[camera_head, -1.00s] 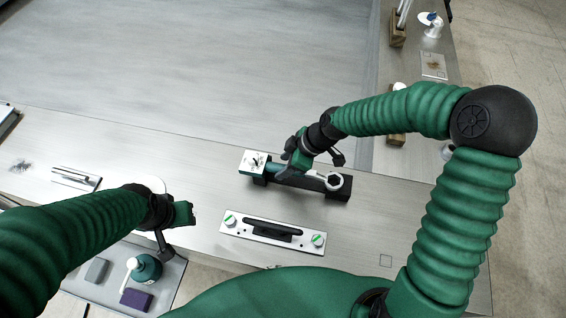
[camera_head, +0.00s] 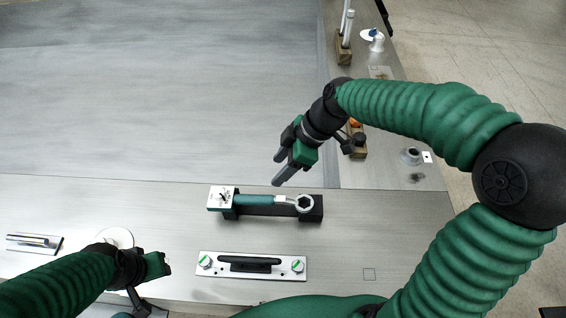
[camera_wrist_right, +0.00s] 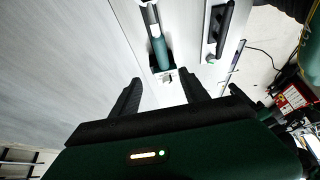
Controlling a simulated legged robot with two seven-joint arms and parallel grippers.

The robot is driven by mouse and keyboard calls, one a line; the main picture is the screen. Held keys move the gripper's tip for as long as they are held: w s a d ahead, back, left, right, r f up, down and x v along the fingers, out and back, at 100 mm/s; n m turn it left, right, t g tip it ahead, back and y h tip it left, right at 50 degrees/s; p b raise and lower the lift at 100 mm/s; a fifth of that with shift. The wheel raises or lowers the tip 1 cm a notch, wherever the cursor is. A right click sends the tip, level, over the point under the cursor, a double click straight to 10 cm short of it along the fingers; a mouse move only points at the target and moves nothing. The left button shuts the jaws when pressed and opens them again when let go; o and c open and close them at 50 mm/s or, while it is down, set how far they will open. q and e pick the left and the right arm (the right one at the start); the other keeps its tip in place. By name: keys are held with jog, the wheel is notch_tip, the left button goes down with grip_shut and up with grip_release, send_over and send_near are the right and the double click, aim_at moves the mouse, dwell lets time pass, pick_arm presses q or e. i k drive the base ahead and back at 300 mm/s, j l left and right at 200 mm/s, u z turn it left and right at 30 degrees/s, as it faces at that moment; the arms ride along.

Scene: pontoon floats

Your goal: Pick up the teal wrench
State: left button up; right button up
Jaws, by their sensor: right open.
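The teal wrench (camera_head: 257,199) lies on a black rack (camera_head: 238,211), its silver ring end to the right and a white plate (camera_head: 221,198) at its left end. My right gripper (camera_head: 277,171) is open and empty, apart from the wrench and beyond it in the head view. In the right wrist view the teal handle (camera_wrist_right: 160,52) shows ahead of the gap between the open fingers (camera_wrist_right: 162,82). My left gripper (camera_head: 168,265) is at the lower left, away from the wrench; its jaws are too small to read.
A white plate with a black handle and green-marked knobs (camera_head: 250,266) lies in front of the rack. A flat metal trowel (camera_head: 35,243) and a white disc (camera_head: 118,238) lie at left. Wooden blocks (camera_head: 344,52) stand along the right. The large grey sheet (camera_head: 150,90) is clear.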

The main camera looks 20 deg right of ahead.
aim_at(232, 199)
jog(key=k, duration=1)
